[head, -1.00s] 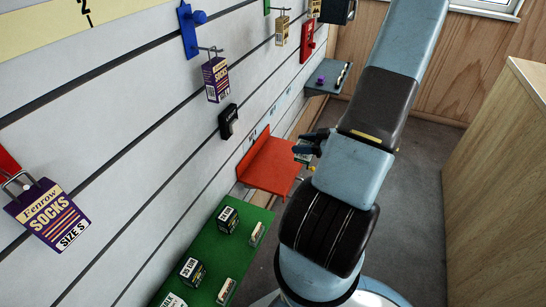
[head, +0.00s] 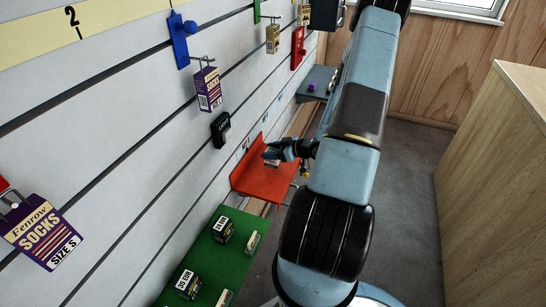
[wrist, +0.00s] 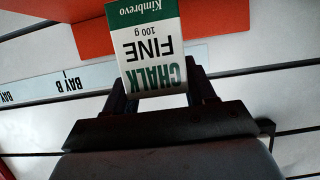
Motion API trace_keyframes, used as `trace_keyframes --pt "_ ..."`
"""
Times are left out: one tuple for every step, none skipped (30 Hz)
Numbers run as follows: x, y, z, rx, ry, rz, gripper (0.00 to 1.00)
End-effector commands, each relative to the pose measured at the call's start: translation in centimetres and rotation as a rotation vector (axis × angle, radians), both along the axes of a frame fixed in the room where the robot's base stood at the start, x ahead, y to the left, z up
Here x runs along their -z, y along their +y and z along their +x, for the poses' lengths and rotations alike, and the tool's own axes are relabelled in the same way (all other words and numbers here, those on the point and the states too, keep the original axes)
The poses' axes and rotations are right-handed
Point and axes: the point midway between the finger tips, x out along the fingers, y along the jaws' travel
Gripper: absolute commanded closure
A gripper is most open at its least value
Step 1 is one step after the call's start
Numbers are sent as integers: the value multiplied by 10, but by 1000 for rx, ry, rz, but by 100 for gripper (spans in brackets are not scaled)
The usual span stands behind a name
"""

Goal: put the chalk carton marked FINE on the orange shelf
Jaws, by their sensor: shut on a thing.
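The chalk carton (wrist: 149,52), white and green and marked FINE, is between the fingers of my gripper (head: 273,152), which is shut on it. Its print reads upside down in the wrist view. In the head view the carton (head: 271,163) is small and partly hidden under the fingers. The orange shelf (head: 262,184) is fixed to the slatted wall, with the carton over its surface. Whether the carton touches the shelf I cannot tell. The orange shelf also shows in the wrist view (wrist: 80,42), behind the carton.
A green shelf (head: 205,262) with several small boxes is nearer, below the orange one. A grey shelf (head: 316,82) is farther along the wall. Sock packs (head: 207,88) hang on hooks above. A BAY B label strip (wrist: 66,85) is on the wall. A wooden cabinet (head: 500,170) stands right.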

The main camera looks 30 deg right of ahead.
Motion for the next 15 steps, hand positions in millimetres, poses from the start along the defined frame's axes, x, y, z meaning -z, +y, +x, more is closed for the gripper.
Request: trace_keyframes --pt "2 0 1 0 0 0 78" --pt "3 0 3 0 0 0 78" --pt "5 1 4 -1 0 0 78" --pt "8 1 6 -1 0 0 78" --pt "11 1 5 0 1 2 78" --pt "16 1 5 0 2 2 78" --pt "19 1 5 0 2 2 78" --pt "23 1 5 0 1 2 78" --pt "28 1 5 0 1 2 78" --pt "31 1 5 -1 0 2 78" --pt "33 1 5 -1 -1 1 78" --pt "35 1 5 -1 -1 1 78" --pt "36 1 5 -1 -1 1 78" --pt "36 1 5 -1 -1 1 78" --pt "36 1 5 -1 -1 1 78"
